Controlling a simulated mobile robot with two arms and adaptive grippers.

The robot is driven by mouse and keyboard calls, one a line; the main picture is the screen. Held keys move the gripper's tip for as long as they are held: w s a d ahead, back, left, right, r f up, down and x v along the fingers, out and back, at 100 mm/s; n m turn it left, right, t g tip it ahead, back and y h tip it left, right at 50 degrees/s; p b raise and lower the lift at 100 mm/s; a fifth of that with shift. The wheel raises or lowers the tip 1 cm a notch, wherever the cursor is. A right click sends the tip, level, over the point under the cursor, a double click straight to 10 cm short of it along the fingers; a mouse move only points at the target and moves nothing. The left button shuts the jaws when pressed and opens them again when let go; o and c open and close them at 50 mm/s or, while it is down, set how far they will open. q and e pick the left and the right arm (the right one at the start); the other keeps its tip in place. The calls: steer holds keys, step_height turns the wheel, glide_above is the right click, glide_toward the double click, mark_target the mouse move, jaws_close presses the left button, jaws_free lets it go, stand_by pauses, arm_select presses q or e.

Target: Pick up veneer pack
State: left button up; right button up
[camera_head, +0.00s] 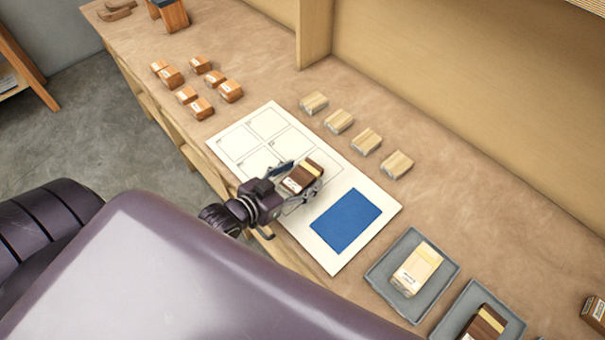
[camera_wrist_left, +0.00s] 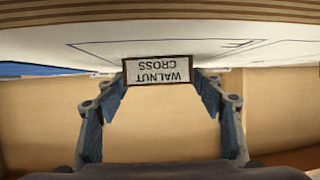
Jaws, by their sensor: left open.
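A dark brown veneer pack (camera_head: 311,170) with a pale band lies on the white marked sheet (camera_head: 335,256), beside its blue rectangle (camera_head: 346,216). My left gripper (camera_head: 297,180) is open, with a finger on either side of this pack. In the left wrist view the pack's label (camera_wrist_left: 158,70) reads "WALNUT CROSS" upside down, between the finger tips (camera_wrist_left: 161,88). Whether the fingers touch the pack I cannot tell. A light pack (camera_head: 417,268) lies in a grey tray (camera_head: 382,277), and another dark pack (camera_head: 484,324) in a second tray (camera_head: 510,319). My right gripper is out of view.
Several light blocks (camera_head: 339,121) stand in a row behind the sheet. Several orange-brown blocks (camera_head: 202,108) stand at the left. A brown block (camera_head: 594,311) sits at the far right edge. A wooden back panel (camera_head: 450,80) borders the bench. The bench right of the light blocks is clear.

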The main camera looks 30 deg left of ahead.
arm_select(q)
steer(key=shift+w+d+f, duration=0.1)
steer(key=shift+w+f, duration=0.15)
steer(key=shift+w, duration=0.15)
steer(key=shift+c, duration=0.6)
steer(key=c, duration=1.2)
steer(key=shift+o, duration=0.2)
steer(key=shift+r, duration=0.1)
